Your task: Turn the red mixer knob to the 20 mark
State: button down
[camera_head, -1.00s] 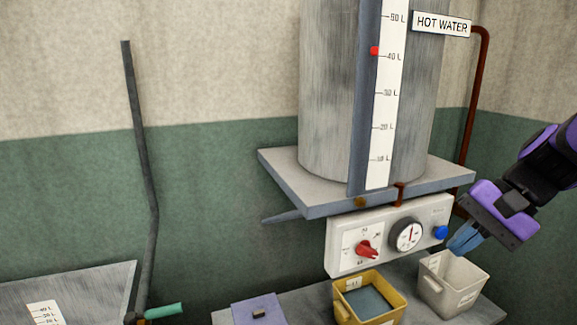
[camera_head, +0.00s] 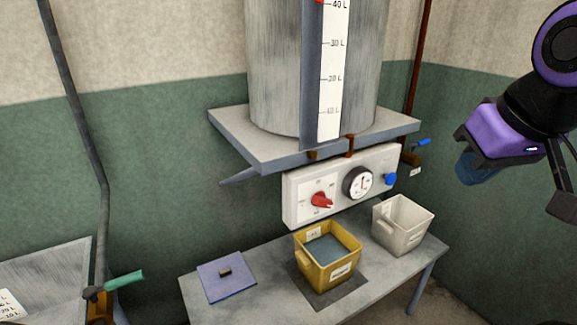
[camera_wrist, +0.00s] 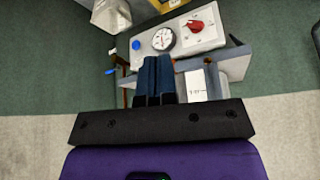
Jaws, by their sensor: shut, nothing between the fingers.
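The red mixer knob (camera_head: 321,200) is on the left of a white control panel (camera_head: 298,212), below the hot water tank. Its dial marks are too small to read, so I cannot tell which mark it points at. In the wrist view the red knob (camera_wrist: 196,25) shows upside down near the top, beyond the fingers. My gripper (camera_head: 474,178) is at the right, apart from the panel and right of it. Its blue fingers (camera_wrist: 157,77) are shut together with nothing between them.
A round gauge (camera_head: 358,182) and a blue button (camera_head: 390,179) sit right of the knob. A shelf (camera_head: 235,125) juts out above the panel. Below, a yellow bin (camera_head: 330,273), a white bin (camera_head: 415,237) and a purple lid (camera_head: 226,283) stand on a table (camera_head: 385,283).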

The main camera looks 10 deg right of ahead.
aim_at(319, 200)
jog(key=l, duration=0.65)
jog(key=k+l+u, duration=0.15)
jog(key=l, duration=0.45)
jog(key=i, duration=0.05)
